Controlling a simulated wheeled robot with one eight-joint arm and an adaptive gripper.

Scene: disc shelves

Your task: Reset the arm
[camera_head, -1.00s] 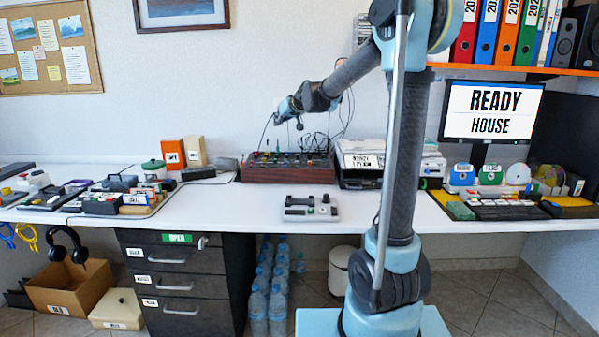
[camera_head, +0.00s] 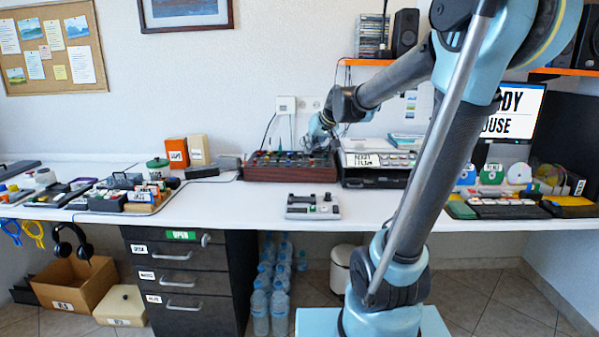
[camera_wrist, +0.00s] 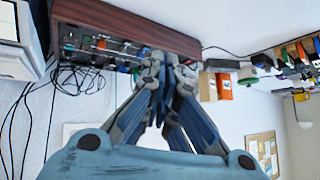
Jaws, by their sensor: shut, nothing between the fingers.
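My gripper (camera_head: 322,128) is at the end of my light-blue and dark arm, above the back of the white desk. It is beside and just over the dark red wooden box of cables and small parts (camera_head: 290,172). In the wrist view my gripper's fingers (camera_wrist: 160,66) are drawn together and hold nothing. The dark red box also shows at the top of the wrist view (camera_wrist: 130,22), past the fingertips. I cannot tell whether the fingertips touch it.
A labelled printer-like device (camera_head: 380,160) stands right of the box. A small grey device (camera_head: 313,207) sits at the desk's front. Trays of small items (camera_head: 125,195) are at left, the monitor (camera_head: 515,112) at right. The desk's middle front is mostly clear.

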